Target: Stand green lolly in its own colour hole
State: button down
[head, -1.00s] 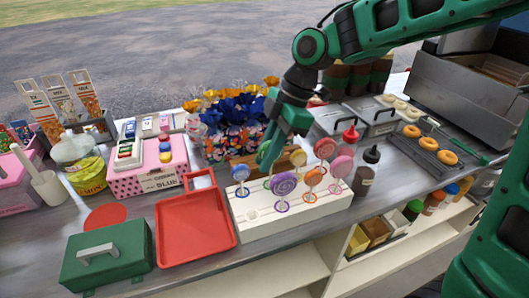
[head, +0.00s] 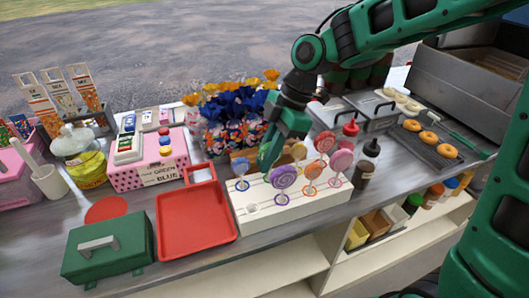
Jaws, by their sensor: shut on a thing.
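The white lolly stand (head: 290,224) is on the counter, with several lollies upright in it. A large purple swirl lolly (head: 284,176) is at the front, a blue-violet lolly (head: 240,167) at the left, and orange (head: 312,169), pink (head: 341,160) and yellow (head: 299,151) ones behind and right. My green gripper (head: 267,157) points down over the stand's back left, between the blue-violet and purple lollies. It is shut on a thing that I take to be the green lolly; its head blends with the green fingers. The stick's lower end and the green-ringed hole are not clear.
A red tray (head: 196,244) and a green box (head: 110,270) lie left of the stand. A flower display (head: 232,125) stands close behind. Sauce bottles (head: 366,165) stand at its right. A pink box (head: 148,176) is further left.

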jog(key=shift+f, duration=0.15)
jog(key=c, duration=1.1)
grip_release()
jog(key=shift+r, duration=4.55)
